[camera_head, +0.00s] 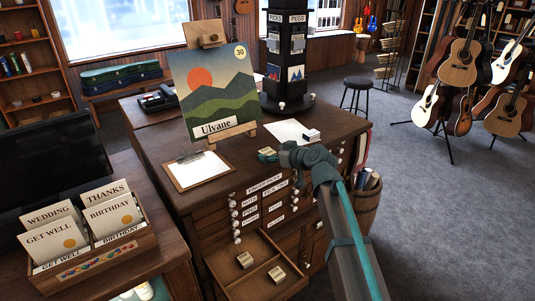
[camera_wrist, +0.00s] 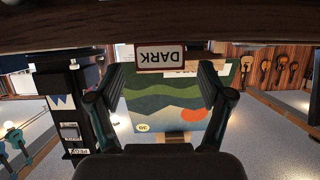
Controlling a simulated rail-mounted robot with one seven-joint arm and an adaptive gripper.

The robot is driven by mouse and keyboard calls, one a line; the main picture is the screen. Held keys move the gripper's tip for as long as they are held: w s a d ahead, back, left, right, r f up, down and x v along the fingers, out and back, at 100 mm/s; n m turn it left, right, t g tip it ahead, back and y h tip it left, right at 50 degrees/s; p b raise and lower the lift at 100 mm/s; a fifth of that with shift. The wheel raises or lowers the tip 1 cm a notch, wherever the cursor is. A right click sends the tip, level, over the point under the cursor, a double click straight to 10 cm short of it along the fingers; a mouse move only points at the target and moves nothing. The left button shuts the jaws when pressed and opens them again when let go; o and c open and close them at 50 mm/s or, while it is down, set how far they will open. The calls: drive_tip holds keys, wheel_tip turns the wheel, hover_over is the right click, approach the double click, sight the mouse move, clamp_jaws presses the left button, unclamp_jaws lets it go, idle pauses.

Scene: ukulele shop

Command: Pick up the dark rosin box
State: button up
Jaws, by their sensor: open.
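A small box (camera_wrist: 160,56) with a white, red-edged label reading "DARK" appears upside down in the wrist view. It rests on the cabinet top, centred ahead of and between my gripper's (camera_wrist: 160,84) two spread fingers. No finger visibly touches it. In the head view, a small pale-topped box (camera_head: 266,153) lies on the cabinet top just left of my gripper (camera_head: 281,156); it appears to be the same box, but its label is too small to read there. My gripper is open and empty, low over the cabinet top; its fingers are partly hidden in the head view.
The wooden cabinet (camera_head: 160,150) carries a landscape picture (camera_head: 212,92) on an easel, a clipboard (camera_head: 200,170), a rotating rack (camera_head: 285,60) and a paper with another small box (camera_head: 312,136). An open drawer (camera_head: 290,287) below holds two small boxes. A card rack (camera_head: 125,247) stands at left.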

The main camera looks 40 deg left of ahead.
sight(268, 152)
drive_tip(key=p+x, duration=0.1)
drive_tip(key=x, duration=0.2)
drive_tip(key=shift+w+a, duration=0.15)
drive_tip(key=shift+a, duration=0.25)
drive_tip(key=shift+a+f, duration=0.2)
drive_tip(key=c, duration=1.1)
drive_tip(key=shift+r, duration=0.1)
